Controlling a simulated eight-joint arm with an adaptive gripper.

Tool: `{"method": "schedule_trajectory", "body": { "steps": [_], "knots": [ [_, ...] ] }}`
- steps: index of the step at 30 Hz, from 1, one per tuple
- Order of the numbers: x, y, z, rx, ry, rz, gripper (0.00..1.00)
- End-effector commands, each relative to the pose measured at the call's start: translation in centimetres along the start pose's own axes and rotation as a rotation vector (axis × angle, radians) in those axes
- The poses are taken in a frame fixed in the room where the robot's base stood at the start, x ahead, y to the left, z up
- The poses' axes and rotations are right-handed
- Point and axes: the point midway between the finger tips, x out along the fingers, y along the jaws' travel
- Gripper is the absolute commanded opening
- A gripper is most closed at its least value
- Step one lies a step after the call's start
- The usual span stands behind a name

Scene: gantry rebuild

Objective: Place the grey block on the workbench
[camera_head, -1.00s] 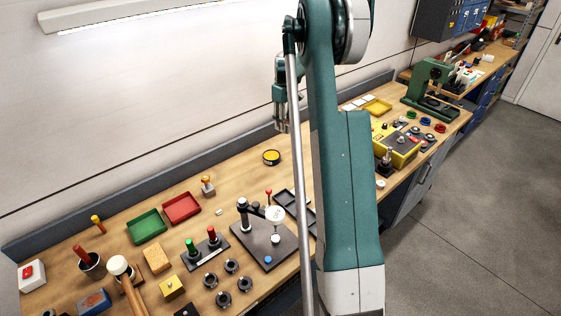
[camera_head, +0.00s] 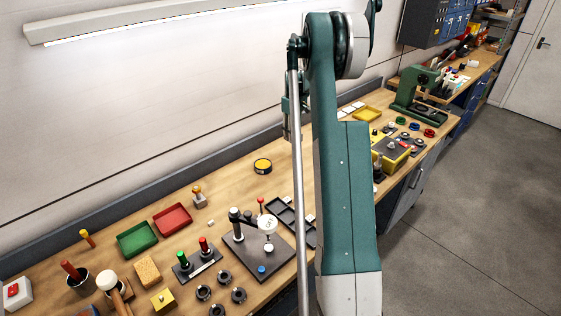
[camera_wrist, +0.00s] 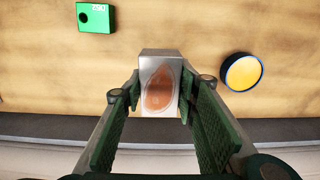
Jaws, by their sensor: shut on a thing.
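My gripper (camera_wrist: 158,98) is shut on the grey block (camera_wrist: 151,61) in the wrist view, with a green finger on each side. The block's near face carries an orange-brown oval patch. The wooden workbench (camera_wrist: 40,50) lies beyond the block; I cannot tell whether the block is touching it. In the head view the workbench (camera_head: 235,190) runs along the wall, and my arm hides most of the gripper and the held block.
A yellow round tin (camera_wrist: 242,72) is right of the block and a green block (camera_wrist: 95,17) is at upper left. The head view shows a red tray (camera_head: 172,218), a green tray (camera_head: 137,239), a black stand plate (camera_head: 258,252) and a green press (camera_head: 412,90).

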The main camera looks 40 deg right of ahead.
Motion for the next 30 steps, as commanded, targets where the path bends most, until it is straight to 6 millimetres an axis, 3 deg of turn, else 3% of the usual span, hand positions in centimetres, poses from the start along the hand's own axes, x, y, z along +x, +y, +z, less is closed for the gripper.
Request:
{"method": "schedule_trajectory", "body": {
  "steps": [13, 30],
  "knots": [
    [5.2, 0.0, 0.0, 0.0, 0.0, 0.0, 0.09],
    [6.5, 0.0, 0.0, 0.0, 0.0, 0.0, 0.09]
  ]
}}
